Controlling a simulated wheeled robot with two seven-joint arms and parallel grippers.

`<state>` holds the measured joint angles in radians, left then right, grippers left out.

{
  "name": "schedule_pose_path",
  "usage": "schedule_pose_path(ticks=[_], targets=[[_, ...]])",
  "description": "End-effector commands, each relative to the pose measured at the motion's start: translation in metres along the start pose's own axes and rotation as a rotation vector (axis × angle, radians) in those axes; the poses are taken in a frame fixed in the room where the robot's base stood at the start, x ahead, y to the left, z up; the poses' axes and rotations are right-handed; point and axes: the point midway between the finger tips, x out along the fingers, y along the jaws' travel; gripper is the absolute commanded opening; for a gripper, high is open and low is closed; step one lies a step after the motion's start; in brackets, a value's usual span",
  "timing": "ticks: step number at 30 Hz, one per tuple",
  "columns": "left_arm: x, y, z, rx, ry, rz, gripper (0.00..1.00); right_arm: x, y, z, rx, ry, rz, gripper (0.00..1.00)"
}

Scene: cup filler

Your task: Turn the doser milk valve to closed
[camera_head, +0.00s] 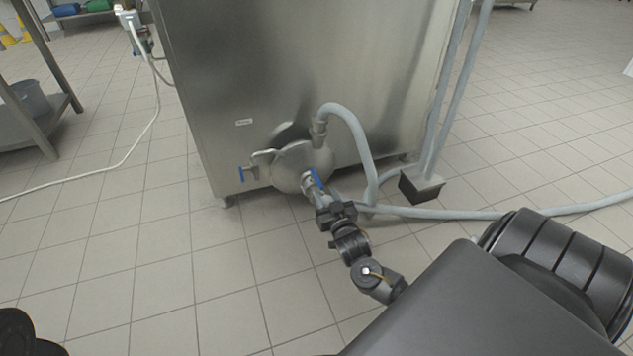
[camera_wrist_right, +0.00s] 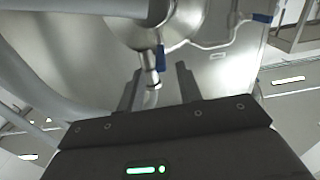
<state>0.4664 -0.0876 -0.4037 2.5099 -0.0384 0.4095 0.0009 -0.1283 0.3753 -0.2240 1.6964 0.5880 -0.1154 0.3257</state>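A valve with a blue handle (camera_head: 316,179) sits on the rounded steel fitting (camera_head: 300,163) low on the steel machine. My right gripper (camera_head: 322,198) is right at this valve. In the right wrist view the blue handle (camera_wrist_right: 161,58) hangs down beside the metal valve stem. The two dark fingers of my right gripper (camera_wrist_right: 158,85) stand apart, with the end of the valve between them and no clear grip on it. A second blue-handled valve (camera_head: 241,173) is on the fitting's left side. I cannot read which one is the doser milk valve. My left gripper is not in view.
The steel machine (camera_head: 300,60) stands behind the valves. A grey hose (camera_head: 357,135) arches from the fitting, and another hose (camera_head: 460,214) runs along the floor to the right. A black box (camera_head: 420,186) sits on the floor. The tiled floor at left is mostly free.

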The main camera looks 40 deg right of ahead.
Motion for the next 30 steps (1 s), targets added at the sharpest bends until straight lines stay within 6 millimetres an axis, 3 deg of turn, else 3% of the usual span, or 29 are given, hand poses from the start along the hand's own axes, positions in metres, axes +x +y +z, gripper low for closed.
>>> schedule_pose_path(ticks=[6,12,18,26,30], targets=[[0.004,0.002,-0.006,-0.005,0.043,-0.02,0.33,0.044,-0.001,0.004,-0.001,0.005,-0.002,0.35],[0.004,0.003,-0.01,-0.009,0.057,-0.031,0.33,0.071,-0.001,0.003,-0.001,0.003,-0.003,0.35],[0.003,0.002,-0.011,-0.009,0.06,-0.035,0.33,0.083,-0.001,0.001,0.0,0.002,-0.002,0.35],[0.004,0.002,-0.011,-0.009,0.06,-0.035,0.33,0.083,-0.001,-0.001,0.0,0.001,-0.002,0.35],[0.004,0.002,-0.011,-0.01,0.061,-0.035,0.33,0.083,-0.001,-0.001,0.0,0.002,-0.002,0.17]])
